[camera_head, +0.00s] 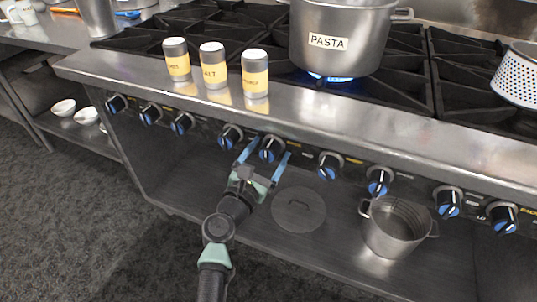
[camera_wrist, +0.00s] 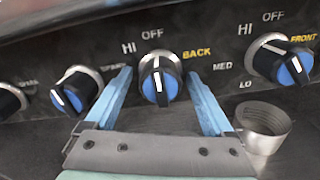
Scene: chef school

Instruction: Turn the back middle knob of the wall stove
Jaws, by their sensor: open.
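The knob labelled BACK (camera_wrist: 160,80) has a blue face with a white pointer. It sits on the stove front, and its pointer is near upright, just right of OFF. It also shows in the head view (camera_head: 270,150), near the middle of the knob row. My gripper (camera_wrist: 159,76) is open, with one blue finger on each side of this knob and a visible gap at both sides. In the head view my gripper (camera_head: 271,149) reaches up to the knob from below. I cannot tell how deep the fingertips reach beside it.
A FRONT knob (camera_wrist: 293,65) is to the right and another knob (camera_wrist: 74,92) to the left. A PASTA pot (camera_head: 335,38) stands over a lit blue flame (camera_head: 329,77). Shakers (camera_head: 213,66) line the stove ledge. A lid (camera_head: 299,209) and a metal pot (camera_head: 393,232) are on the lower shelf.

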